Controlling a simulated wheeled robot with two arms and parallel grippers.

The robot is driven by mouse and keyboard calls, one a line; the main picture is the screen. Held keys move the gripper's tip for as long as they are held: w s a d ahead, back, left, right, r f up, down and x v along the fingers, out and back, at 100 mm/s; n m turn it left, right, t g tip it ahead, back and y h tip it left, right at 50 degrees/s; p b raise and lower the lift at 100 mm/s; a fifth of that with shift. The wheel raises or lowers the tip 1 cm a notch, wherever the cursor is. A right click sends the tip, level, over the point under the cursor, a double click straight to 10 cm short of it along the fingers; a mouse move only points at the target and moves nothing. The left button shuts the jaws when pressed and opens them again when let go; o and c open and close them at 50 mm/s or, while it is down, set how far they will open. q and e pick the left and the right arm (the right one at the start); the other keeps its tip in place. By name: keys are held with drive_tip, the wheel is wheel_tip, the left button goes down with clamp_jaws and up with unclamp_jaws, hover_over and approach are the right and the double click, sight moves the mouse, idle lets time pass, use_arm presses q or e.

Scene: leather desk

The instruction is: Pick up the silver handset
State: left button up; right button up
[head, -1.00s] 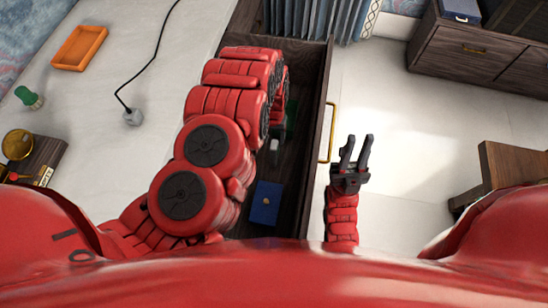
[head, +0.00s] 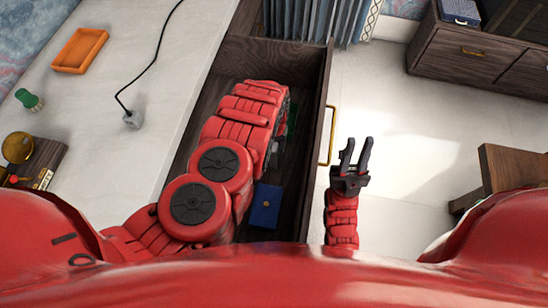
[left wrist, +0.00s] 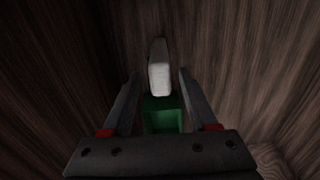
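The silver handset (left wrist: 158,70) looks like a pale, elongated block in the left wrist view. It appears between the tips of my left gripper (left wrist: 160,76), which is open with a gap on both sides of it. I cannot tell how far beyond the tips it lies. In the head view my left arm reaches down into the open drawer (head: 314,160) and hides the left gripper and most or all of the handset. A green box (left wrist: 162,115) shows nearer, between the fingers. My right gripper (head: 356,142) is open and empty, right of the drawer.
A blue box (head: 265,205) lies in the drawer near my left arm. The drawer's wooden walls stand close around the arm, with a gold handle (head: 331,134) outside. An orange tray (head: 80,50) and a cable plug (head: 132,119) lie on the pale desktop at left.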

use_arm(q)
clamp_jaws()
idle(1.2)
